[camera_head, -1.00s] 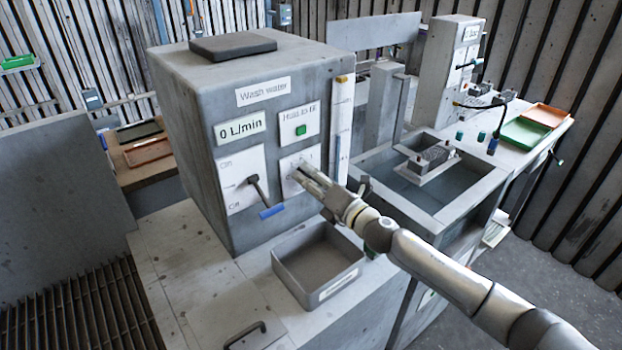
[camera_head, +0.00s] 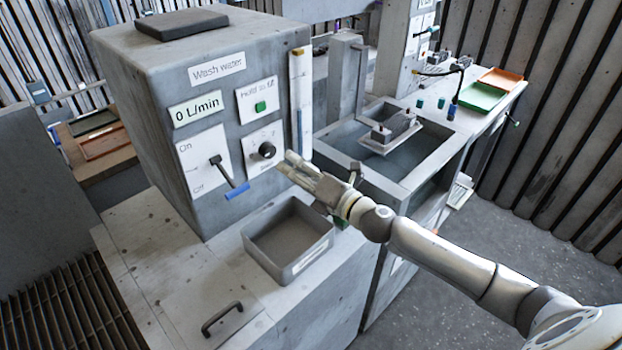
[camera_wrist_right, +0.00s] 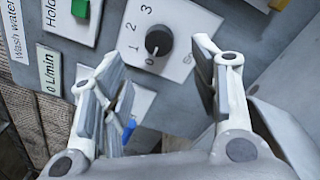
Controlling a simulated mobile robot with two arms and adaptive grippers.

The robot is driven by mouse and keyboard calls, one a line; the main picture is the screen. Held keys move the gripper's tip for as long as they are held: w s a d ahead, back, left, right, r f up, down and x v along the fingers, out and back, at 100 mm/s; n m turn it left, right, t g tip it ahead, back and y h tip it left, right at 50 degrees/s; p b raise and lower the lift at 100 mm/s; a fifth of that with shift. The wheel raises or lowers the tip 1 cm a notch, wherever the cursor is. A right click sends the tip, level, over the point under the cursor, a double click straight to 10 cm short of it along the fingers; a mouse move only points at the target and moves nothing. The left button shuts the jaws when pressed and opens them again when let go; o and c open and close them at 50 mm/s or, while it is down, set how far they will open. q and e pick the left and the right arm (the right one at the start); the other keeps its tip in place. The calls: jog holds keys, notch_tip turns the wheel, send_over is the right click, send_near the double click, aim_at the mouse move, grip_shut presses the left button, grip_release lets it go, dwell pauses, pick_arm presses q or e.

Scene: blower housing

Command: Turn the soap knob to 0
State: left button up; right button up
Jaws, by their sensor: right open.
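The soap knob (camera_head: 266,150) is a round black knob on a white plate, on the front of the grey wash water box. In the right wrist view the knob (camera_wrist_right: 158,42) sits beside the digits 0, 1, 2 and 3. A small pale mark on its lower edge seems to point toward the 0. My right gripper (camera_head: 290,163) is just right of and below the knob, apart from it. In the right wrist view its two fingers (camera_wrist_right: 160,75) are spread and empty, with the knob beyond the gap between them. My left gripper is out of view.
Left of the knob is an on/off lever (camera_head: 222,172) with a blue handle. A green button (camera_head: 260,106) is above it. A grey open bin (camera_head: 290,240) stands below on the counter. A vertical gauge tube (camera_head: 300,105) runs close to the knob's right.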

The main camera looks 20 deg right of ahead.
jog(key=shift+v, duration=2.25)
jog(key=shift+s+f, duration=0.1)
